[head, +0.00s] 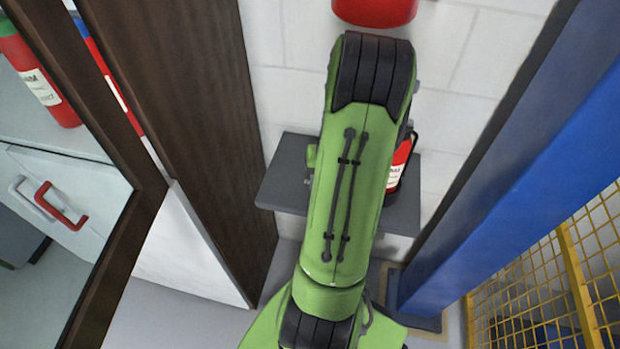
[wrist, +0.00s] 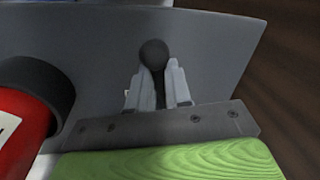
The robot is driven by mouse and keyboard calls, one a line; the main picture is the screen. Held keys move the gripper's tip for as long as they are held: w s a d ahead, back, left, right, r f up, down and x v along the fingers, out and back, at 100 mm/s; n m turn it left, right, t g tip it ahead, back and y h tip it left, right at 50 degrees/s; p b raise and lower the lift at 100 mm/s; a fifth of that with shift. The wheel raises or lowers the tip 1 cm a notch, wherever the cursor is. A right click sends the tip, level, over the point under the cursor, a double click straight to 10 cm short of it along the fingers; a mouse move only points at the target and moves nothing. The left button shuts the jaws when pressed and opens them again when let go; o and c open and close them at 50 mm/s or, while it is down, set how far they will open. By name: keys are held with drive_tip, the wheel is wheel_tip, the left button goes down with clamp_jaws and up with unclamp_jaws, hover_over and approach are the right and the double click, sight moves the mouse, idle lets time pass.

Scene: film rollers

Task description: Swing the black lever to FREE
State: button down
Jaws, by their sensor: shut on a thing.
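The black lever shows in the wrist view as a round dark knob (wrist: 153,53) on a thin dark shaft. My gripper (wrist: 161,85) is shut on the shaft just below the knob, with one pale finger on each side. The knob stands clear beyond the fingertips. In the head view my green arm covers the lever and my gripper. No FREE marking can be read in either view, so I cannot tell the lever's setting.
A red extinguisher (head: 399,165) stands on a dark grey bench (head: 285,180), partly behind my arm. A red cylinder with a black band (wrist: 22,115) is close left of my gripper. A dark wood post (head: 205,120) and a blue column (head: 520,165) flank the bench.

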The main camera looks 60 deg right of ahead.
drive_tip(key=d+n, duration=0.1)
drive_tip(key=s+n+p, duration=0.1)
drive_tip(key=n, duration=0.1)
drive_tip(key=shift+s+d+n+g+y, duration=0.25)
drive_tip(key=shift+d+n+g+y, duration=0.05)
drive_tip(key=shift+d, duration=0.1)
drive_tip(key=shift+s+d+n+g+p, duration=0.2)
drive_tip(key=shift+d+n, duration=0.4)
drive_tip(key=shift+n, duration=0.4)
drive_tip(key=shift+s+d+n+g+p, duration=0.1)
drive_tip(key=shift+s+d+n+p, duration=0.15)
drive_tip(key=shift+d+n, duration=0.55)
drive_tip(key=shift+a, duration=0.15)
drive_tip(key=c, duration=1.1)
unclamp_jaws()
drive_tip(key=shift+o, duration=0.2)
wheel_tip(320, 180, up, 7)
drive_tip(key=d+p, duration=0.1)
drive_tip(key=p, duration=0.1)
drive_tip(key=shift+s+d+r, duration=0.15)
drive_tip(key=shift+s, duration=0.05)
